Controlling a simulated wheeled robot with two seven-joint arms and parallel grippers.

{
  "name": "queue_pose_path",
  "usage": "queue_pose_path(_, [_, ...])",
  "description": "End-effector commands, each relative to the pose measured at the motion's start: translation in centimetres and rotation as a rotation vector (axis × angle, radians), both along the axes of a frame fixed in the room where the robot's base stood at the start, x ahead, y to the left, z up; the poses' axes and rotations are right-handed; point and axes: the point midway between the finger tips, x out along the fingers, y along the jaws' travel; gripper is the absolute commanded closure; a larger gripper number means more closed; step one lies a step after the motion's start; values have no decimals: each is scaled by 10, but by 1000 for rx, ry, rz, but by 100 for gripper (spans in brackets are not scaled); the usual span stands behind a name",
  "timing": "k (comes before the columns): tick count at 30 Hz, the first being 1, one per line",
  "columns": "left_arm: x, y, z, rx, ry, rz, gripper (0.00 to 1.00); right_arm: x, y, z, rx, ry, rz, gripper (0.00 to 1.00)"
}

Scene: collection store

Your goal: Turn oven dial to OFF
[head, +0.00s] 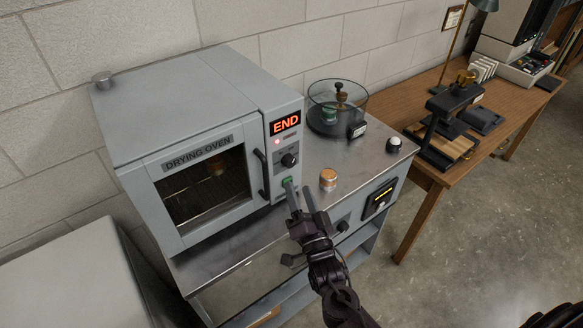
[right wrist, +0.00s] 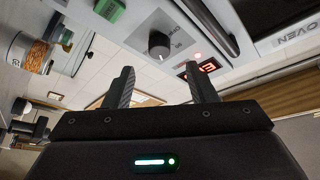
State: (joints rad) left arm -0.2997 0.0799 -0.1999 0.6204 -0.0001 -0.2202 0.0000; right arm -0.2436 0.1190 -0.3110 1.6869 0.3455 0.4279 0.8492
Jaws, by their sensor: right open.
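The grey drying oven (head: 172,140) stands on a metal-topped bench, its display (head: 285,124) reading END in red. The black oven dial (head: 289,160) is on the front panel under the display; its setting is too small to read. The dial also shows in the right wrist view (right wrist: 159,44), ahead of and between the fingers, with a gap to them. My right gripper (head: 300,190) is open and empty, below the dial in the head view; it also shows in the right wrist view (right wrist: 162,82). My left gripper is not in view.
A green part (head: 287,183) sits below the dial, close to my right fingers in the picture. The black door handle (head: 262,174) is left of the dial. A copper-coloured jar (head: 328,179) and a glass desiccator (head: 337,100) stand on the bench top (head: 365,147).

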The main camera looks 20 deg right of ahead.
Motion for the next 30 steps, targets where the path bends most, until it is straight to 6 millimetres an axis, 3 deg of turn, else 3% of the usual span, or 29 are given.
queue_pose_path(12, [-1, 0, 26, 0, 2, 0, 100, 60, 1, 21, -2, 1, -1, 49])
queue_pose_path(24, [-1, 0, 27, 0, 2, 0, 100, 68, 1, 20, -2, 3, -1, 49])
queue_pose_path(30, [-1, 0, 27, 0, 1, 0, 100, 68, 1, 20, -2, 3, -1, 75])
